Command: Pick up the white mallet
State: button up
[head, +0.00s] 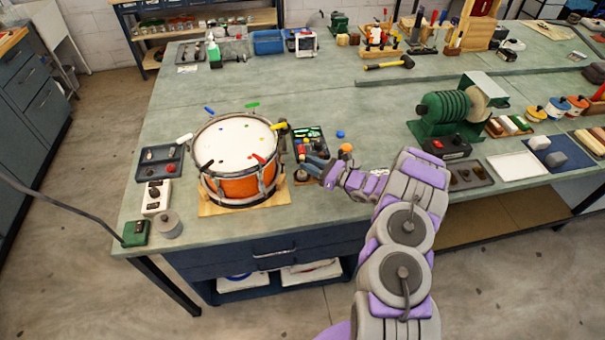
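A small white mallet (184,138) shows at the left side of the orange drum (240,187), its head out beyond the rim. Several other coloured mallets lie around the drum rim, among them a blue one (209,111), a green one (252,105), a yellow one (279,126) and a red one (258,158). My gripper (309,167) is just right of the drum, on the opposite side from the white mallet and apart from it. Its fingers are too small to tell whether they are open or shut.
The drum stands on a wooden base (215,208). A dark tray (160,162) and a white switch box (156,197) lie left of it. A parts tray (314,136) is close behind my gripper. A green machine (452,113) stands right. The bench behind the drum is mostly clear.

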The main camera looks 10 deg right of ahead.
jog(key=shift+x, duration=0.95)
jog(key=shift+s, duration=0.1)
jog(key=shift+c, duration=0.2)
grip_shut()
